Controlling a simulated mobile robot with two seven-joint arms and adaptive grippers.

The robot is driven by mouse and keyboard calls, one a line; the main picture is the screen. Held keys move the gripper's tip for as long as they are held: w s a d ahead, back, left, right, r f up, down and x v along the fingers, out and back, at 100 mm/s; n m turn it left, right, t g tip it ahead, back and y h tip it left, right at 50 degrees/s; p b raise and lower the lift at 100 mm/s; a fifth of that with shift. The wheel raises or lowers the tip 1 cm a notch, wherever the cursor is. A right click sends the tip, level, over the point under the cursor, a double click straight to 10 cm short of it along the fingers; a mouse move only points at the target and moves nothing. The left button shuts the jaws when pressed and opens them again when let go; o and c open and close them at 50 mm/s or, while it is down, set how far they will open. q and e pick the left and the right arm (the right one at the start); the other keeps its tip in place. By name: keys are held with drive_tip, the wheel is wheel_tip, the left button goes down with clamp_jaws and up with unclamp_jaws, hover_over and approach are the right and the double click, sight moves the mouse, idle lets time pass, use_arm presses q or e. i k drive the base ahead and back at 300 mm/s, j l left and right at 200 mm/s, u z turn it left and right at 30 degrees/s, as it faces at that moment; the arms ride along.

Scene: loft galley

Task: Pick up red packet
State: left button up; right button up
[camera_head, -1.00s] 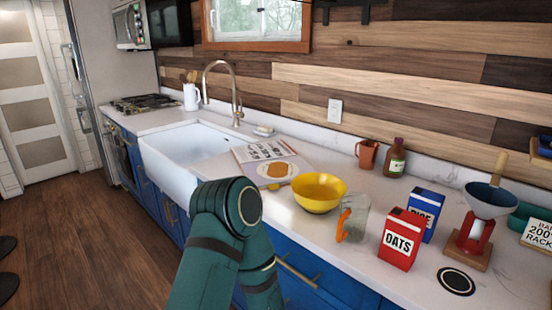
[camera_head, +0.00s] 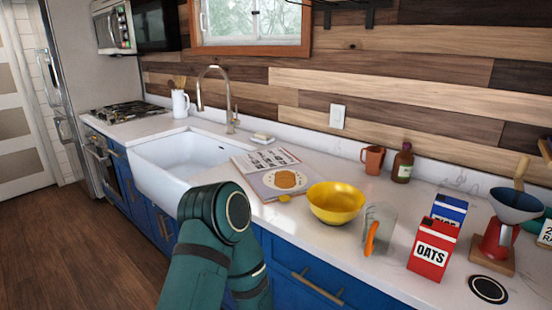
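The red packet (camera_head: 432,250), marked OATS, stands upright on the white counter at the right. A blue packet (camera_head: 448,210) stands just behind it and is partly hidden by it. A green arm link of mine fills the lower middle of the view, in front of the sink and cabinets, well left of the red packet. Neither gripper shows in the view.
Left of the red packet stand a clear jug (camera_head: 379,228) with an orange handle and a yellow bowl (camera_head: 335,202). A red stand with a funnel (camera_head: 508,228) is to its right, with a black disc (camera_head: 488,289) in front. An open book (camera_head: 277,180) lies near the sink (camera_head: 165,165).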

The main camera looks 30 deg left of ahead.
sight(436, 240)
drive_tip(key=i+j+z, duration=0.1)
drive_tip(key=j, duration=0.9)
drive_tip(key=i+j+z, duration=0.1)
drive_tip(key=j, duration=0.85)
drive_tip(key=i+j+z, duration=0.15)
drive_tip(key=j, duration=0.85)
drive_tip(key=i+j, duration=0.15)
drive_tip(key=j, duration=0.15)
drive_tip(key=i+j, duration=0.15)
drive_tip(key=j, duration=0.15)
drive_tip(key=i+j+z, duration=0.1)
drive_tip(key=j, duration=0.2)
drive_tip(key=k+z, duration=0.35)
drive_tip(key=i+z, duration=0.15)
drive_tip(key=z, duration=1.05)
drive_tip(key=i+j, duration=0.2)
drive_tip(key=j, duration=0.1)
